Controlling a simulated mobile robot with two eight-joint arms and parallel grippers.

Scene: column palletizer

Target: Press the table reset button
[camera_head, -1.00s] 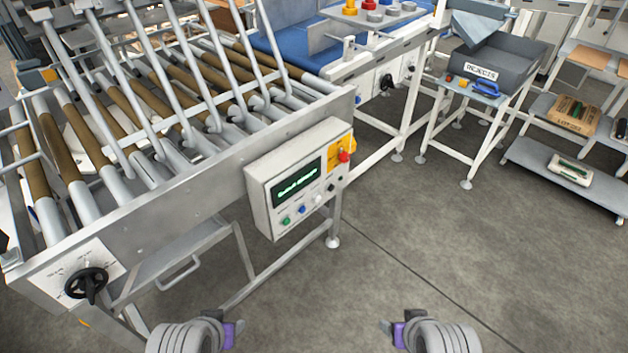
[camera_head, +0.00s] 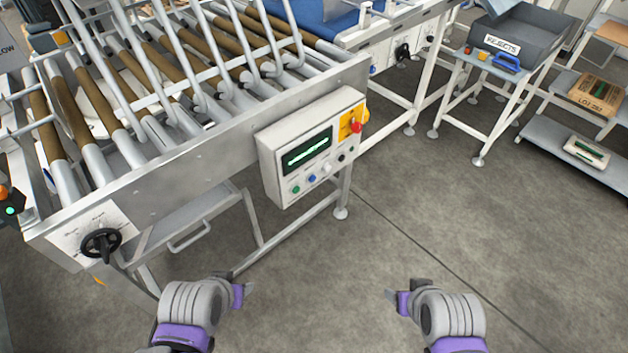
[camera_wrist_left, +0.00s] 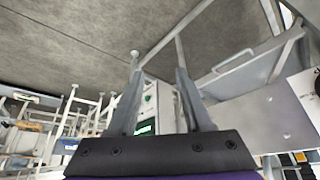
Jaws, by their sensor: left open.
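A pale control box (camera_head: 268,160) with a lit green display (camera_head: 307,151) hangs on the side of the roller table (camera_head: 180,160). Below the display are a green button (camera_head: 296,189), a blue button (camera_head: 312,178), a white button (camera_head: 327,168) and a black knob (camera_head: 341,157). Their labels are too small to read. A red mushroom button (camera_head: 356,127) sits on a yellow plate. My left gripper (camera_head: 248,289) is below the box, apart from it. In the left wrist view its fingers (camera_wrist_left: 158,75) are open and empty. My right gripper (camera_head: 388,294) is low right of centre, touching nothing; its jaw gap is unclear.
A black rotary knob (camera_head: 101,243) is on the table's left end. A handle (camera_head: 190,236) and frame legs stand below the table. A rejects bin (camera_head: 540,45) on a stand and shelves are at the upper right. The floor (camera_head: 430,230) in front is clear.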

